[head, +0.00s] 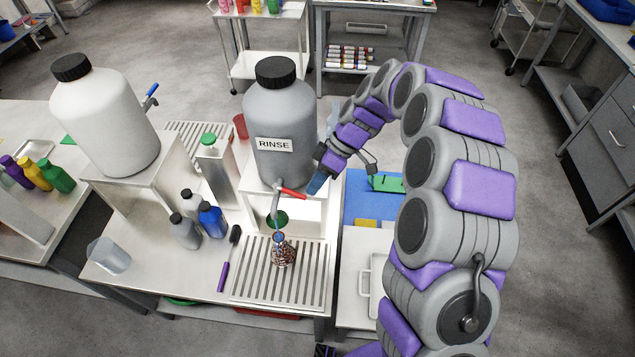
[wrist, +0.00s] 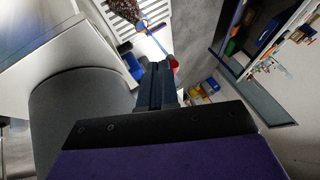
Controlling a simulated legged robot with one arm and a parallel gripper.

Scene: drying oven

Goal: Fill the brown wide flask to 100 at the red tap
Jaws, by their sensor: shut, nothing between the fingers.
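The brown wide flask (head: 283,252) stands upright on the slatted drain tray (head: 256,285), under the spout of the grey RINSE container (head: 282,125). The red tap (head: 293,193) has its lever pointing right, towards my gripper. My gripper (head: 316,186) is shut and empty, just right of the lever tip; I cannot tell whether they touch. In the wrist view the red lever (wrist: 173,62) is at the fingertips (wrist: 160,66) and the brown flask (wrist: 122,12) lies beyond. A thin blue line runs between tap and flask neck, perhaps liquid. The fill level is unreadable.
A white container with a blue tap (head: 150,92) stands at left. Bottles (head: 210,218), a purple-handled brush (head: 228,258) and a clear beaker (head: 108,255) stand or lie left of the tray. A blue mat (head: 362,200) is right of the container.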

